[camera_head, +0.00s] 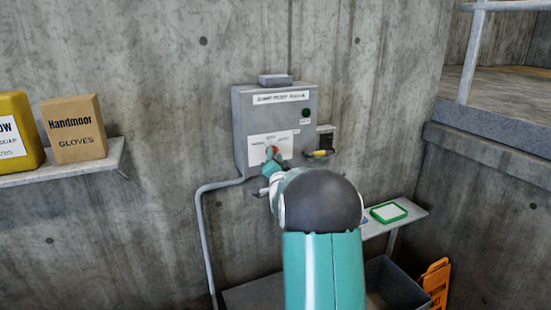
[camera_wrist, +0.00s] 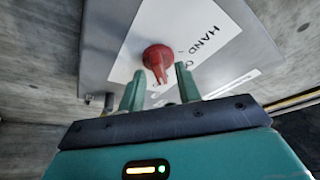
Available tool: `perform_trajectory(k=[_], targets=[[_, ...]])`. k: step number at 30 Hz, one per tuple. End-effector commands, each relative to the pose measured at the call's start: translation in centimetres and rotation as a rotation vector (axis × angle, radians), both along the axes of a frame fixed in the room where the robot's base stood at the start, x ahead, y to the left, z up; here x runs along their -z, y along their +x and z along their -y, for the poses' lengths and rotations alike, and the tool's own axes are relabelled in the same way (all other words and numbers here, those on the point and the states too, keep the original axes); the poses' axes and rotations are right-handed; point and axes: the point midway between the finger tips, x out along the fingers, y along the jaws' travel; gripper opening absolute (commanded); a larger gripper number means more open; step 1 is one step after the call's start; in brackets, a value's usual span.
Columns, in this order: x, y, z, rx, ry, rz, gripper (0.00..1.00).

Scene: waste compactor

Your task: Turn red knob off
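The red knob (camera_wrist: 158,58) sits on the white label plate (camera_wrist: 205,35) of a grey control box. In the wrist view its pointer aims down toward my gripper, and the word HAND is printed to its right. In the head view the knob (camera_head: 273,150) is partly hidden by my gripper (camera_head: 272,166). My gripper also shows in the wrist view (camera_wrist: 158,88); its two green fingers stand apart, one to each side of the knob's lower end. I cannot tell whether either finger touches the knob. The grey control box (camera_head: 243,125) is fixed to the concrete wall.
A green button (camera_head: 306,113) is on the box's right part. A yellow-handled part (camera_head: 320,153) juts out beside the box. A shelf (camera_head: 112,155) at left holds a gloves box (camera_head: 75,130) and a yellow container (camera_head: 18,130). A conduit (camera_head: 203,240) runs down the wall.

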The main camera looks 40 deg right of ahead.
Motion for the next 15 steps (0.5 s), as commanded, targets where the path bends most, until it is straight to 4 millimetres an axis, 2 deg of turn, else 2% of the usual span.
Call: perform_trajectory(k=[1, 6, 15], targets=[[0.0, -0.01, -0.01, 0.0, 0.0, 0.0, 0.34], [-0.01, -0.02, -0.01, 0.0, 0.0, 0.0, 0.0], [0.02, -0.03, -0.01, 0.0, -0.012, -0.004, 0.0]])
